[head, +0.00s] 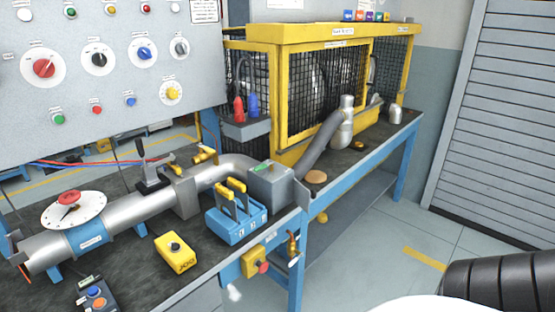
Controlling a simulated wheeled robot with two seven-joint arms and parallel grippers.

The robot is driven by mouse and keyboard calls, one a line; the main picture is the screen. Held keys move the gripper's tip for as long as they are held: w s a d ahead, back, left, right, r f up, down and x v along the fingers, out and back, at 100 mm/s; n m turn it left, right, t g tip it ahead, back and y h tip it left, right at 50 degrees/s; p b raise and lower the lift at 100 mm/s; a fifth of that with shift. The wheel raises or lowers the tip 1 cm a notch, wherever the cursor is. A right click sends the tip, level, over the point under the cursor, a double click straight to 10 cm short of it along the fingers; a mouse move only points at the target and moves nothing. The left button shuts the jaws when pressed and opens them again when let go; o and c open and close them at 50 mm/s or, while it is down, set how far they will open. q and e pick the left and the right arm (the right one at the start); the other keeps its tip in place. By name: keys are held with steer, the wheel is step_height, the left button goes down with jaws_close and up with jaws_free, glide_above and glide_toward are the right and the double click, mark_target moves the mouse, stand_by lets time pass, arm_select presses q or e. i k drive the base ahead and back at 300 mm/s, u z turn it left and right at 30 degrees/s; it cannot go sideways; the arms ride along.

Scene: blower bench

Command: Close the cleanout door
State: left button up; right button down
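A grey box (270,184) sits in the duct line near the right end of the near bench, with a small green part on its top. A dark flat plate (301,194) stands out from the right side of this box, like a hinged door swung open. It carries no label that I can read, so I cannot be sure that it is the cleanout door. Its hinge and the box opening are not clear from here. Neither of my grippers is in view.
Blue blocks with yellow levers (236,212) stand just in front of the box. A grey hose (322,146) rises behind the plate towards the yellow mesh cage (325,92). A round tan disc (316,177) lies near the plate. Floor is open right of the bench.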

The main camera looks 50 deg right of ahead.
mark_target(302, 196)
steer(key=u, duration=2.7)
steer(key=k, duration=2.2)
steer(key=z, duration=2.35)
steer(key=k, duration=1.15)
steer(key=z, duration=0.35)
steer(key=i, duration=0.8)
steer(key=z, duration=0.3)
